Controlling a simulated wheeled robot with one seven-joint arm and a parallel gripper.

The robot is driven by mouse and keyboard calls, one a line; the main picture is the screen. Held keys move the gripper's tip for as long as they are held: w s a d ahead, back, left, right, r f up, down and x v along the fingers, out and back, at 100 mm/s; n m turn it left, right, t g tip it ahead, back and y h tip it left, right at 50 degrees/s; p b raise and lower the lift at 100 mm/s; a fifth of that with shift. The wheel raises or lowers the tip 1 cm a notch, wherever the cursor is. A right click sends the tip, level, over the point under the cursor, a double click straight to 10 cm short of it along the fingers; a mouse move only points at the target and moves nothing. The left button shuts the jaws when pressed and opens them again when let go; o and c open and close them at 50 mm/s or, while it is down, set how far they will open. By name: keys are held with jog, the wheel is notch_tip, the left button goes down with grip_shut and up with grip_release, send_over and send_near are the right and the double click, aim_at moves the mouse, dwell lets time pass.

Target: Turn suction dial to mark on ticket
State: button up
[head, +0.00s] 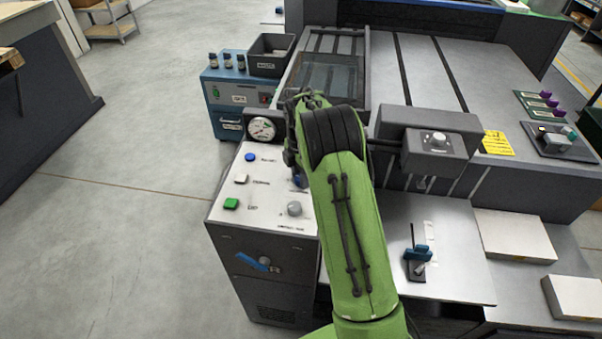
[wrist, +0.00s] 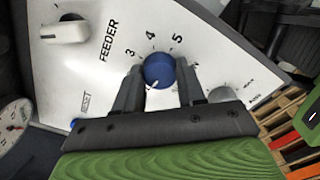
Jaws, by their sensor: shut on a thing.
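A round blue dial (wrist: 158,71) sits on the white control panel, with the printed numbers 3, 4 and 5 around its upper side in the wrist view. A short white mark shows on the dial's lower left part. My gripper (wrist: 159,77) is shut on the dial, one dark finger on each side; the fingers hide parts of the scale. In the head view a little of the blue dial (head: 299,181) shows beside my green arm, which covers most of the gripper. A yellow paper (head: 497,143), perhaps the ticket, lies on the machine at right; its writing is unreadable.
The floor at left is clear.

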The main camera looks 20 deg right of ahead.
jog(key=m+p, duration=0.1)
jog(key=m, duration=0.3)
jog(key=m+p, duration=0.1)
jog(key=m, duration=0.3)
jog(key=shift+r+m, duration=0.1)
jog(key=shift+m, duration=0.3)
jog(key=m+p, duration=0.1)
jog(key=m, duration=0.3)
jog(key=shift+m, duration=0.3)
jog(key=m, duration=0.4)
jog(key=shift+m, duration=0.3)
jog(key=m, duration=0.3)
jog(key=shift+m, duration=0.3)
jog(key=m, duration=1.3)
jog(key=shift+m, duration=0.3)
